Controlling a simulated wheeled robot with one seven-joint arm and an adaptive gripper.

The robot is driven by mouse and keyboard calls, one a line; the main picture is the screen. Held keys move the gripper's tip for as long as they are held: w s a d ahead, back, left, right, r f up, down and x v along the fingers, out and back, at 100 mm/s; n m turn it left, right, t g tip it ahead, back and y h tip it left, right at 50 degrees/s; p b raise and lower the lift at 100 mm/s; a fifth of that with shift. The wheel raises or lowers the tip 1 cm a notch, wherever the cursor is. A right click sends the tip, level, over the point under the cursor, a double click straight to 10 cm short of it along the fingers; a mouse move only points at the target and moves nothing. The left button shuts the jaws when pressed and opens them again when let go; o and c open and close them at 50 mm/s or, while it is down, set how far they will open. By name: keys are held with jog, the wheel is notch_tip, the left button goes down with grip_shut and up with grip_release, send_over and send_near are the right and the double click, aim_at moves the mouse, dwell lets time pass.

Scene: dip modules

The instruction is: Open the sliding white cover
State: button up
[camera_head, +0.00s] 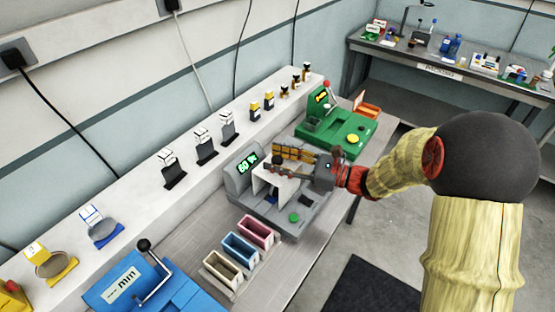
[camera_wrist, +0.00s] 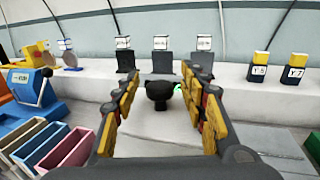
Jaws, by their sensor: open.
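The white cover (camera_head: 273,187) sits on a grey machine (camera_head: 307,213) with a green lit display, in the middle of the bench. In the wrist view the white cover (camera_wrist: 160,135) spreads below and between the fingers, with a black knob (camera_wrist: 160,91) standing up at its far part. My gripper (camera_head: 273,160) is open over the machine, reaching in from the right. In the wrist view my gripper (camera_wrist: 162,90) has its fingers with yellow pads apart on either side of the knob. Gaps show between knob and pads; no contact is visible. The fingers partly hide the cover in the head view.
Pink (camera_head: 258,231), blue (camera_head: 240,249) and cream (camera_head: 222,271) bins stand left of the machine. A blue lever machine (camera_head: 135,285) is farther left; a green machine (camera_head: 340,130) stands beyond. A white ledge (camera_head: 140,200) with several small holders runs behind.

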jog(key=shift+c, duration=0.7)
grip_shut()
